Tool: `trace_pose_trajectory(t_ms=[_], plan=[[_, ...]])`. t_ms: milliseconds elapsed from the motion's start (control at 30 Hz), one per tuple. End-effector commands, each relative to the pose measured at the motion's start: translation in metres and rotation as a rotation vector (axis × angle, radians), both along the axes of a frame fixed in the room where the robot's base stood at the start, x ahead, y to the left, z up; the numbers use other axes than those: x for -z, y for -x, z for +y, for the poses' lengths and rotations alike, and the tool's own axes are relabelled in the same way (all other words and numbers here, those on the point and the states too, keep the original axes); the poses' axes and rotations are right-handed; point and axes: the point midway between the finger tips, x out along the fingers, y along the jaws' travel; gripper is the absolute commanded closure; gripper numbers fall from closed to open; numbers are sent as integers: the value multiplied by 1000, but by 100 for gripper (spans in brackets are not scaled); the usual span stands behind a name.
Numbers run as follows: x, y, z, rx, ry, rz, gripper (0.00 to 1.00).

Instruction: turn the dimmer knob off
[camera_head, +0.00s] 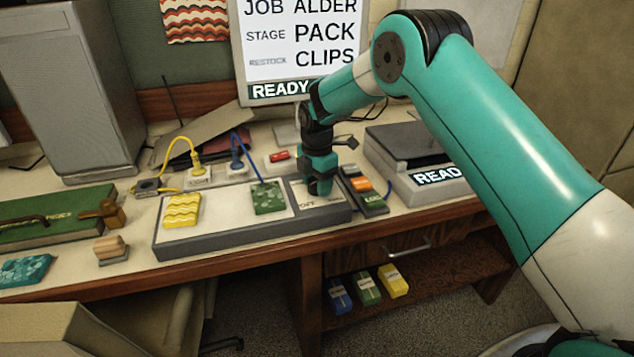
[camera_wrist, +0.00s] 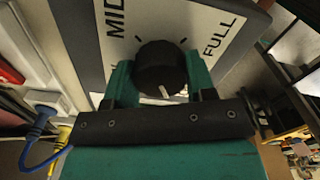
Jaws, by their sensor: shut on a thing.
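The dimmer knob (camera_wrist: 160,68) is black and round with a white pointer line. It sits on a white face plate (camera_wrist: 185,30) with the printed words MID and FULL; the pointer faces the bottom of the wrist view. My gripper (camera_wrist: 162,75) has a teal finger on each side of the knob and is shut on it. The third label is hidden behind my gripper or out of view. In the head view my gripper (camera_head: 317,190) points down at the right end of a long grey base (camera_head: 230,234), and the knob is hidden there.
A device with small coloured blocks (camera_head: 362,190) stands close right of my gripper. Blue and yellow plugs (camera_head: 237,160) are behind. A grey READY machine (camera_head: 425,180) is farther right.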

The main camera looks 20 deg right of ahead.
Motion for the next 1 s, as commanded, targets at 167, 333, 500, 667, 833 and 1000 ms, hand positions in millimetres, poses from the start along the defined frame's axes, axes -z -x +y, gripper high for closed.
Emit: trace_pose_trajectory(t_ms=[167,333,500,667,833,1000], plan=[[-1,-1,-1,-7,1,-4,73],[-1,-1,-1,-7,0,-4,73],[-1,-1,-1,-7,0,-4,29],[-1,-1,0,-7,0,-2,24],[-2,-1,0,-7,0,-2,24],[-21,-1,0,-7,-1,-6,24]])
